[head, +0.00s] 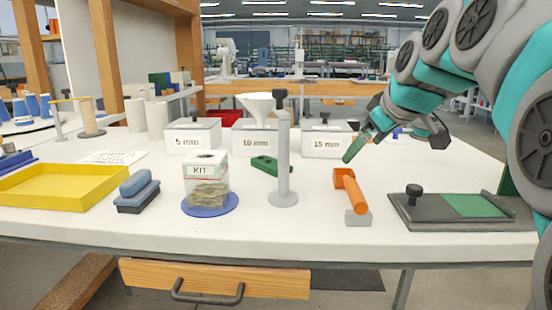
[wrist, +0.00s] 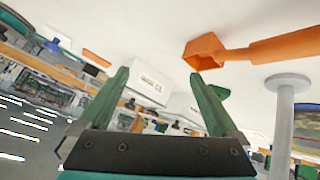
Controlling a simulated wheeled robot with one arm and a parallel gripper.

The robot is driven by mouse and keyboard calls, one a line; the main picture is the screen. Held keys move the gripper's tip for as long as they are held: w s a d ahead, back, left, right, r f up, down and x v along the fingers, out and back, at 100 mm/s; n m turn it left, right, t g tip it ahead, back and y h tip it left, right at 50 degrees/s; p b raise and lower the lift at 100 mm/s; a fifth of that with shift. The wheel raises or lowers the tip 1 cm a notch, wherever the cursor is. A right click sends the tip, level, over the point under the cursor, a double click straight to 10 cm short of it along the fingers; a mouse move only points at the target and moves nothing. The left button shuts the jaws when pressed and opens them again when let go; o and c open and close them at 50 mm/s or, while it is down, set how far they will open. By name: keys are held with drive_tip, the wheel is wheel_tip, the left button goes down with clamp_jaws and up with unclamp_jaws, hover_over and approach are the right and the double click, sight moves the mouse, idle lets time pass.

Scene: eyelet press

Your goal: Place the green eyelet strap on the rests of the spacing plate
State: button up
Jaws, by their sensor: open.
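A green block with holes (head: 265,164), which looks like the eyelet strap, lies on the white table behind the grey post. Part of a green thing (wrist: 221,92) shows beside a fingertip in the wrist view; I cannot tell if it is the strap. A dark grey plate (head: 425,212) with a black knob and a green surface lies at the right; I cannot tell whether it is the spacing plate or make out rests. My gripper (head: 350,152) has green fingers and hangs above the table behind the orange tool. In the wrist view my gripper (wrist: 160,75) is open and empty.
An orange tool (head: 354,191) stands at front centre-right, left of the plate. The grey post (head: 284,160) stands left of it. A kit jar (head: 206,185), a blue-black block (head: 138,192) and a yellow tray (head: 65,186) are further left. White labelled boxes (head: 325,140) line the back.

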drive_tip(key=s+a+g+y, duration=0.1)
drive_tip(key=a, duration=0.1)
drive_tip(key=s+a+f+g+y, duration=0.1)
drive_tip(key=s+a, duration=0.1)
drive_tip(key=a, duration=0.1)
drive_tip(key=s+a+n+y, duration=0.1)
drive_tip(key=a, duration=0.1)
drive_tip(key=shift+s+a+f+g, duration=0.15)
drive_tip(key=shift+s+a+g, duration=0.15)
drive_tip(key=shift+s+g, duration=0.1)
drive_tip(key=shift+a, duration=0.35)
drive_tip(key=p, duration=0.2)
approach(271, 163)
drive_tip(key=x, duration=0.3)
drive_tip(key=shift+d, duration=0.15)
drive_tip(key=x, duration=0.5)
clamp_jaws()
